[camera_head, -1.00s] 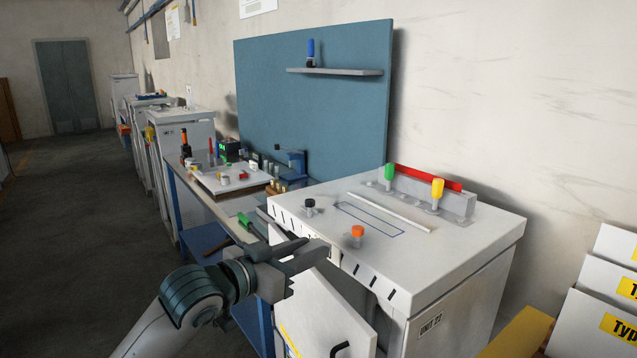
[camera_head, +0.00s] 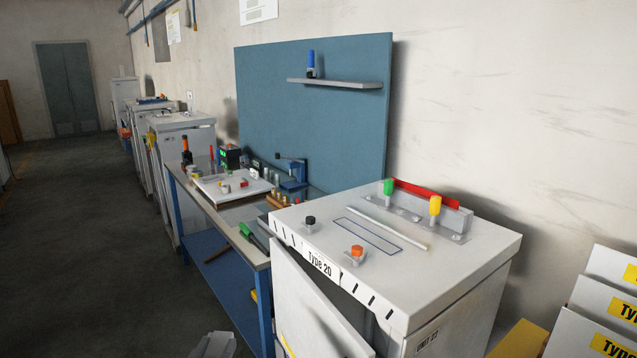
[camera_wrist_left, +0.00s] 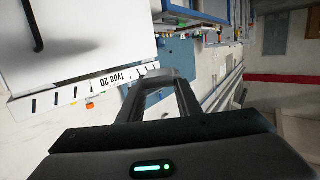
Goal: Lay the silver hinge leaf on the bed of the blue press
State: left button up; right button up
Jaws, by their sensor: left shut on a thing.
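The blue press (camera_head: 293,182) stands at the back of the workbench, against the blue board, with its lever arm raised above a base. Its bed is too small to make out. My left gripper (camera_wrist_left: 160,82) shows in the left wrist view, its two dark fingers shut on a small grey piece (camera_wrist_left: 160,73) at the tips. I cannot tell for sure that this is the silver hinge leaf. In the head view only a grey bit of my left arm shows at the bottom edge, well below and in front of the press. My right gripper is out of view.
The white Type 20 cabinet (camera_head: 450,275) stands right of the bench, its front door (camera_head: 310,310) ajar. Black, orange, green and yellow knobs rise from its top. A white tray (camera_head: 215,190) with small parts lies on the bench (camera_head: 207,209). Floor is clear at left.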

pick_arm(q)
jog(key=shift+s+a+f+n+y, duration=0.15)
jog(key=shift+s+a+n+y, duration=0.2)
jog(key=shift+s+a, duration=0.35)
jog(key=shift+w, duration=0.1)
notch_tip(320, 180, down, 5)
jog(key=b, duration=0.5)
dwell(3.1)
